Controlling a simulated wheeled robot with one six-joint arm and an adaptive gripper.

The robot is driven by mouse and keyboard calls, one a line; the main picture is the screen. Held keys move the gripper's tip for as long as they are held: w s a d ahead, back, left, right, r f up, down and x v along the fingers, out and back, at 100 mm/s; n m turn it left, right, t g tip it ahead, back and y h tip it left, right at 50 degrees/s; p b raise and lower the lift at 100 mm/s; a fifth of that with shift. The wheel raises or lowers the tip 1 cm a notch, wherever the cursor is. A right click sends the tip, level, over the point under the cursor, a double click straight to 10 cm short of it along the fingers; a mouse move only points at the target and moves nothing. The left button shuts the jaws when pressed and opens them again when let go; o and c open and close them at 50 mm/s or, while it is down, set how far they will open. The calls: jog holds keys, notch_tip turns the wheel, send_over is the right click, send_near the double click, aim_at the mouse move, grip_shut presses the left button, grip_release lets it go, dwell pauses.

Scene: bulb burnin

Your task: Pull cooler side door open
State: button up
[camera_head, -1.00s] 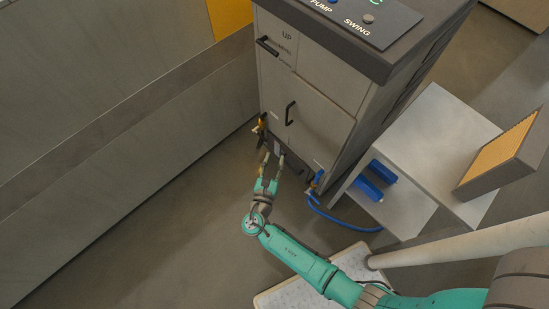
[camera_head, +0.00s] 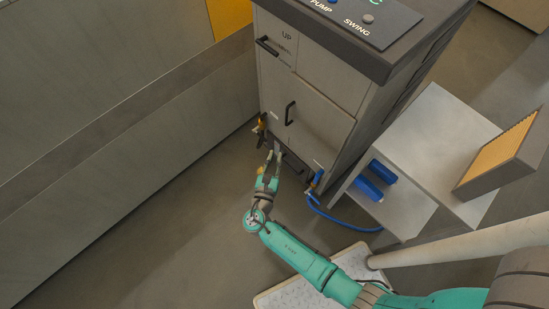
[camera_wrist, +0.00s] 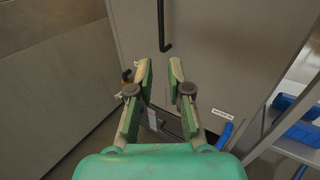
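The cooler (camera_head: 318,110) is a tall grey cabinet with a dark top panel. Its side door (camera_head: 322,118) looks shut and has a black vertical bar handle (camera_head: 290,113). In the wrist view the handle (camera_wrist: 164,28) hangs at the top centre, beyond my fingertips. My gripper (camera_head: 275,152) is below the handle in the head view, close to the cooler's lower front. In the wrist view my gripper (camera_wrist: 160,68) has its two fingers apart, with nothing between the tips. The fingers do not appear to touch the handle.
A second black handle (camera_head: 267,46) is on the upper panel marked UP. An orange-and-black fitting (camera_head: 262,130) is at the lower left, and a blue hose (camera_head: 340,222) at the lower right. A grey shelf unit (camera_head: 430,150) holds blue items. Floor to the left is clear.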

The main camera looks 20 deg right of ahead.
jog(key=shift+o, duration=0.7)
jog(key=v, duration=1.2)
